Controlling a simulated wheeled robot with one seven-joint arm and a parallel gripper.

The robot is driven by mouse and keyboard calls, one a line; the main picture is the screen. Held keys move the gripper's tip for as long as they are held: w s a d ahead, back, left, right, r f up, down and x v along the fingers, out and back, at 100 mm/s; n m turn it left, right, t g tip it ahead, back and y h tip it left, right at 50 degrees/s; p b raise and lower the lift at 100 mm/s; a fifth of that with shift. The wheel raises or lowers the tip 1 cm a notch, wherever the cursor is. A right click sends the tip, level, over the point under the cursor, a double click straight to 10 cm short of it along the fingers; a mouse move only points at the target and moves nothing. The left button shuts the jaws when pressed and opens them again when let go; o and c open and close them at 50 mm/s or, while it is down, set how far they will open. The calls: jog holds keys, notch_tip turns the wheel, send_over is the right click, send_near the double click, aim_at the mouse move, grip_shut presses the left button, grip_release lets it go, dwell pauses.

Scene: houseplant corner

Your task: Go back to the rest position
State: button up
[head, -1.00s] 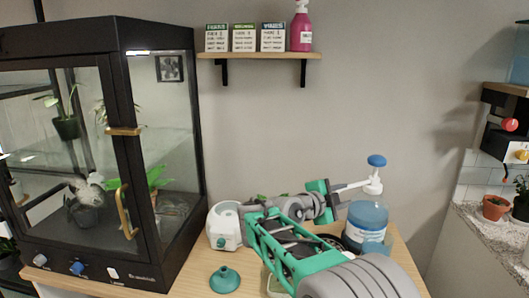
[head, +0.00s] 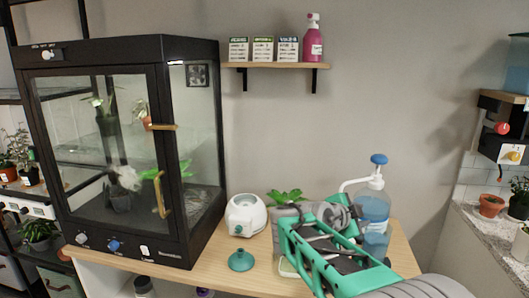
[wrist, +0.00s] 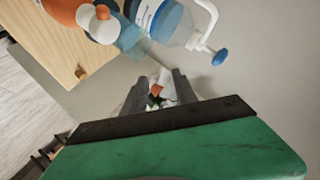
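My gripper (wrist: 160,78) shows in the wrist view with its two dark fingers apart and nothing held between them. Beyond the gap, a small reddish pot and some green show far off. In the head view my green and grey arm is folded over the right part of the wooden table (head: 215,262), and its fingers cannot be made out there. The blue pump bottle (head: 373,215) stands behind the arm, partly hidden. The bottle also shows at the top of the wrist view (wrist: 168,22).
A black glass cabinet (head: 187,150) with plants stands at the left. A white round device (head: 245,215), a teal funnel (head: 241,260) and a green plant (head: 286,196) are on the table. A wall shelf (head: 275,65) holds packets and a pink bottle (head: 313,40).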

jog(key=s+a+f+n+g+y+p, duration=0.2)
jog(key=s+n, duration=0.4)
jog(key=s, duration=0.3)
jog(key=s+a+f+n+g+y+p, duration=0.2)
jog(key=s+a+n+y+p, duration=0.1)
jog(key=s, duration=0.7)
jog(key=s+a+f+n+g+y+p, duration=0.1)
jog(key=s+a+n+y, duration=0.4)
jog(key=s+n, duration=0.5)
jog(key=shift+s+a+f+g+p, duration=0.25)
jog(key=shift+a+f+g+p, duration=0.15)
jog(key=shift+a+f+p, duration=0.45)
